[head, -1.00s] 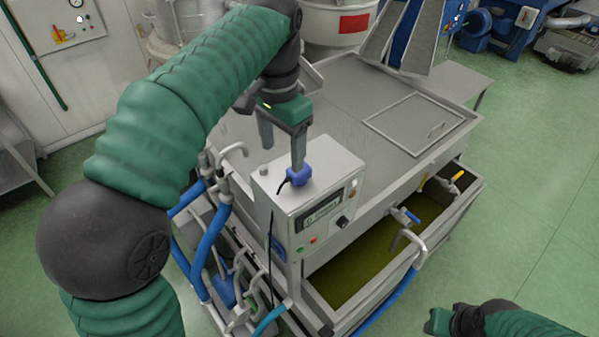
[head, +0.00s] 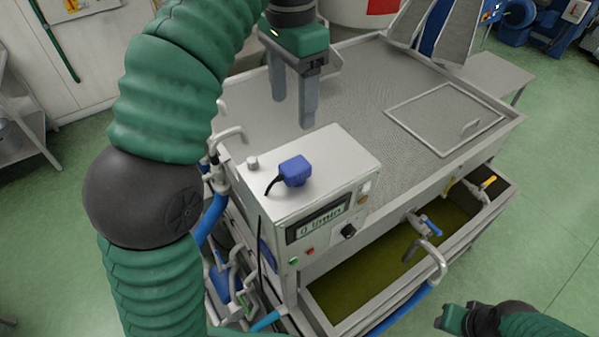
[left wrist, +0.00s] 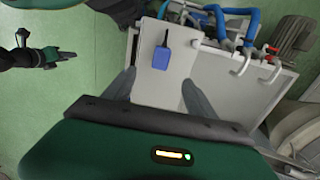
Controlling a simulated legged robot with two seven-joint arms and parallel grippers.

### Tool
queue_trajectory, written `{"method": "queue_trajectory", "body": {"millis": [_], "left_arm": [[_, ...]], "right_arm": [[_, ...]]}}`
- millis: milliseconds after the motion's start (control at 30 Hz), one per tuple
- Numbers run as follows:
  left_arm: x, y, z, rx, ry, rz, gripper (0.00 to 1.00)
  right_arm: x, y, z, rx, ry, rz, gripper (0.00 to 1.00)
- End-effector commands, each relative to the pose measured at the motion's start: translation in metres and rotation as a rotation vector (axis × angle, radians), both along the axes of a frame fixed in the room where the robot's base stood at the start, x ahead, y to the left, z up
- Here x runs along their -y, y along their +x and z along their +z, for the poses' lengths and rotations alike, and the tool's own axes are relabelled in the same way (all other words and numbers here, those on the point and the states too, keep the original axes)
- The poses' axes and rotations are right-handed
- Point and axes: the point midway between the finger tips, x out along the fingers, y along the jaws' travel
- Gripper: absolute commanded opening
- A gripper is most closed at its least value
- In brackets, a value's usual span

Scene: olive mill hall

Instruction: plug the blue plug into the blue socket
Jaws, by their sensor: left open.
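The blue plug (head: 295,170), with a black cable, lies on top of the grey control box (head: 335,165). It also shows in the left wrist view (left wrist: 162,57). My left gripper (head: 294,112) is open and empty, above and apart from the plug; its fingers also show in the left wrist view (left wrist: 157,80). My right gripper (head: 452,318) is at the lower right, far from the box; its jaws are too small to judge. A blue part (head: 267,256) sits low on the box's left side; I cannot tell whether it is the blue socket.
A metal knob (head: 252,162) stands beside the plug on the box. Bent pipes and blue hoses (head: 211,216) crowd the box's left side. A steel tank top (head: 365,90) lies behind. An open trough (head: 375,275) with blue-handled and yellow-handled taps is at right.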

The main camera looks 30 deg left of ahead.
Motion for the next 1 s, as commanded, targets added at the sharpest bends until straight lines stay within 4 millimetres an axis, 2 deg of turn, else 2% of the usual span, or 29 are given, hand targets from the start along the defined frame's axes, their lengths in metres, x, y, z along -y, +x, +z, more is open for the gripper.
{"method": "queue_trajectory", "body": {"millis": [167, 267, 400, 700, 833, 1000], "left_arm": [[0.000, 0.005, -0.001, -0.004, 0.000, 0.000, 0.65], [0.000, 0.005, -0.010, -0.006, 0.000, 0.000, 0.65], [-0.001, 0.003, -0.038, -0.006, 0.000, 0.002, 0.65], [0.000, 0.003, -0.099, -0.006, 0.000, 0.001, 0.65], [0.000, 0.005, -0.115, -0.005, -0.001, 0.001, 0.65], [0.000, 0.005, -0.118, -0.004, 0.000, 0.000, 0.65]], "right_arm": [[0.000, 0.000, 0.001, 0.001, 0.000, 0.000, 0.36], [0.000, 0.000, -0.003, 0.001, 0.000, 0.000, 0.36], [0.000, 0.000, -0.017, 0.001, 0.000, 0.000, 0.36], [0.000, 0.000, -0.027, 0.000, 0.000, 0.000, 0.36], [0.000, 0.000, -0.028, 0.000, 0.000, 0.000, 0.36], [0.000, 0.000, -0.028, 0.001, 0.000, 0.000, 0.36]]}}
